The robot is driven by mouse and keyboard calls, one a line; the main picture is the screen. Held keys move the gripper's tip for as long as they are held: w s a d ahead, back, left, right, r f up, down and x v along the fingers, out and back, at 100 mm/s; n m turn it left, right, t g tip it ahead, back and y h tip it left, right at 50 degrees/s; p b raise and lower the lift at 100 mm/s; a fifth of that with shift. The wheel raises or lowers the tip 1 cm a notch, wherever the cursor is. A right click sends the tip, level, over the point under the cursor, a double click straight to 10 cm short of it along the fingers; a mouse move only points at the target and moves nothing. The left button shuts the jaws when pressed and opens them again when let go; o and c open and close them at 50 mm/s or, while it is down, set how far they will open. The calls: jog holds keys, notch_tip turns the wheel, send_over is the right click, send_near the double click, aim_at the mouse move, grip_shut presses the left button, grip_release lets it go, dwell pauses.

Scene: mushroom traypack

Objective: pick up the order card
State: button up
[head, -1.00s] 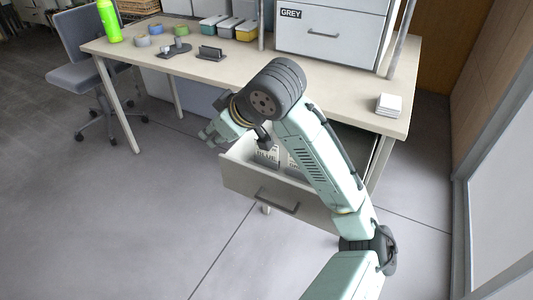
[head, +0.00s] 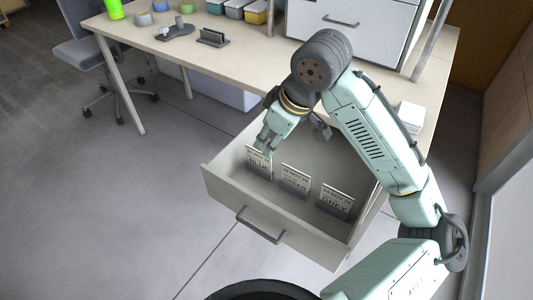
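Three order cards stand upright in the open drawer (head: 222,190), side by side. The left card (head: 258,163) reads BLUE, the middle card (head: 295,181) reads GREEN, and the right card (head: 335,202) reads GREY. My gripper (head: 266,147) points down into the drawer at the top of the BLUE card. Its fingers overlap the card's top edge in the head view. I cannot tell whether they touch or grip it, or how far apart they are.
The table (head: 190,60) stands above and behind the drawer. On it are a dark card holder (head: 213,38), small tubs, a green bottle (head: 115,9), a white stack (head: 410,115) and a grey cabinet (head: 340,20). A chair (head: 85,52) stands at left.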

send_over(259, 162)
jog(key=s+d, duration=0.1)
jog(key=s, duration=0.1)
notch_tip(259, 162, down, 4)
jog(key=shift+w+d+b+x, duration=0.15)
jog(key=shift+b+x, duration=0.05)
jog(key=shift+x, duration=1.25)
jog(key=shift+w+d+b+x, duration=0.1)
jog(key=shift+d+b+x, duration=0.05)
jog(key=shift+x, duration=1.3)
grip_shut()
